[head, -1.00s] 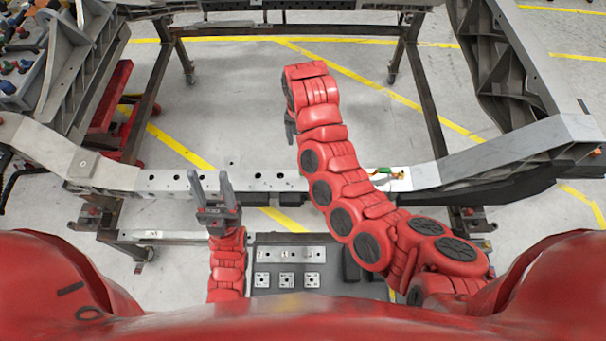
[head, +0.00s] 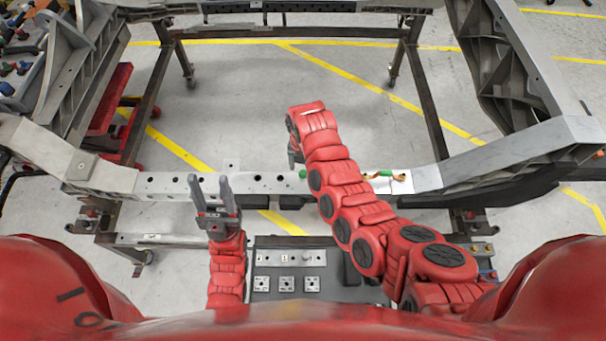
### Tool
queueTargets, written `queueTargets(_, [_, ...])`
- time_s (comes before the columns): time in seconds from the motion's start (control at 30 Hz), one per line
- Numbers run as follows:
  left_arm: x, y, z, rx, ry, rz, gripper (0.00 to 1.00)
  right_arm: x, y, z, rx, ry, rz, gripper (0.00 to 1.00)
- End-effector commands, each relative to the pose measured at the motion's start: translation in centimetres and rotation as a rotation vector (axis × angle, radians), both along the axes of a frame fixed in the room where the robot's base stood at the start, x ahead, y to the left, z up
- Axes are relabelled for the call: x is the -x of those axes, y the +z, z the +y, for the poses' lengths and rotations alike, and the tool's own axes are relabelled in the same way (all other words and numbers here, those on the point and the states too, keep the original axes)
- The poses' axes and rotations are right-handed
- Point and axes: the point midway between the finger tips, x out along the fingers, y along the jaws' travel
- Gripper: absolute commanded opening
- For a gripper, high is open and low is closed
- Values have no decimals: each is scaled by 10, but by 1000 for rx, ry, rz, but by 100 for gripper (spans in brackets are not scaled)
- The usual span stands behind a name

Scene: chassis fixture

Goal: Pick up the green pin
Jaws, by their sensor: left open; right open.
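A small green piece (head: 303,174) shows on the near beam, just left of my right arm. Another green piece (head: 385,173) lies on the white part of the beam, right of the arm, next to an orange-brown piece (head: 400,178). Both are too small to tell which is the pin. My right gripper (head: 294,158) hangs down at the end of its bent arm, just beyond the beam and near the first green piece. It is open, though mostly hidden by the wrist. My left gripper (head: 210,188) is open and empty, its fingers over the beam's left part.
The grey near beam (head: 225,184) with holes crosses the frame. A dark tray (head: 330,285) holding metal plates (head: 287,284) lies in front of it. Metal side rails (head: 530,70) flank the fixture. A red cart (head: 108,110) stands at the left.

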Motion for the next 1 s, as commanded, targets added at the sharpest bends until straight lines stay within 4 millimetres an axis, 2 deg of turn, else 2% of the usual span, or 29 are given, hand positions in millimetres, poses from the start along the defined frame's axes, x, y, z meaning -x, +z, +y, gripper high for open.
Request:
queueTargets(0.33, [0, 12, 0, 0, 0, 0, 50, -3, -27, 0, 3, 1, 4, 72])
queueTargets(0.5, [0, 8, 0, 0, 0, 0, 50, -4, -43, 1, 2, 5, 0, 72])
queueTargets(0.87, [0, 8, 0, 0, 0, 0, 50, -3, -49, 1, 1, 0, 0, 72])
queueTargets(0.9, [0, 8, 0, 0, 0, 0, 50, -3, -49, 1, 1, 0, 0, 70])
queueTargets(1.0, [0, 8, 0, 0, 0, 0, 50, -3, -49, 1, 0, 0, 0, 52])
